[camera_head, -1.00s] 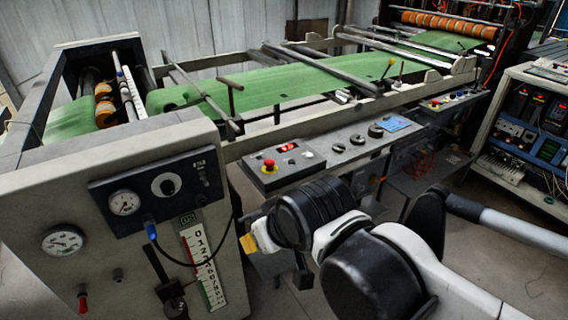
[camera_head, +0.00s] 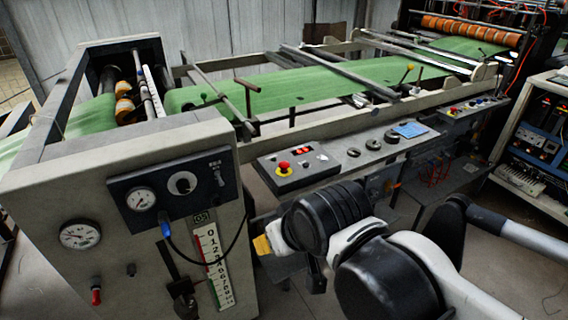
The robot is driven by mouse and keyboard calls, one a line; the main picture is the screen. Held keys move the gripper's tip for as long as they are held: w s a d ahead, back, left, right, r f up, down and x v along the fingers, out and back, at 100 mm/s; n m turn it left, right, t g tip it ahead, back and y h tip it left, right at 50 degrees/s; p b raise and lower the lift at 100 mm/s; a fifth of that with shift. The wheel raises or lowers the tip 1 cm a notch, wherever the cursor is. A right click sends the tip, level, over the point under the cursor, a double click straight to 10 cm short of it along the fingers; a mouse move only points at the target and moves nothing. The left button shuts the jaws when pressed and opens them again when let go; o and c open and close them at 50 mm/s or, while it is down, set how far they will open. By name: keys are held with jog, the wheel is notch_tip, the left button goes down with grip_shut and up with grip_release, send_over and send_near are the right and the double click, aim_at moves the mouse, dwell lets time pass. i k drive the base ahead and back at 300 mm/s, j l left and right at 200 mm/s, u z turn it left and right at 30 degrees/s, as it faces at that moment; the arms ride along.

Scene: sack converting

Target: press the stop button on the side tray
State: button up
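The side tray (camera_head: 330,164) is a grey control panel along the near side of the machine. My gripper (camera_head: 290,262) is mostly hidden behind the wrist; only a yellow piece and a dark piece show there. It is below the button and apart from it. Whether its fingers are open is hidden.
Beside the button are a red display (camera_head: 304,150), black knobs (camera_head: 372,144) and a blue item (camera_head: 409,130). A grey machine housing (camera_head: 90,180) with gauges stands at the left. Green sheet (camera_head: 300,85) runs behind the tray. An electrical cabinet (camera_head: 535,140) stands at the right.

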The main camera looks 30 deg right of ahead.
aim_at(283, 164)
jog(key=i+l+u, duration=0.25)
jog(key=l, duration=0.3)
jog(key=i+l+u, duration=0.3)
jog(key=l, duration=0.35)
jog(key=i, duration=0.05)
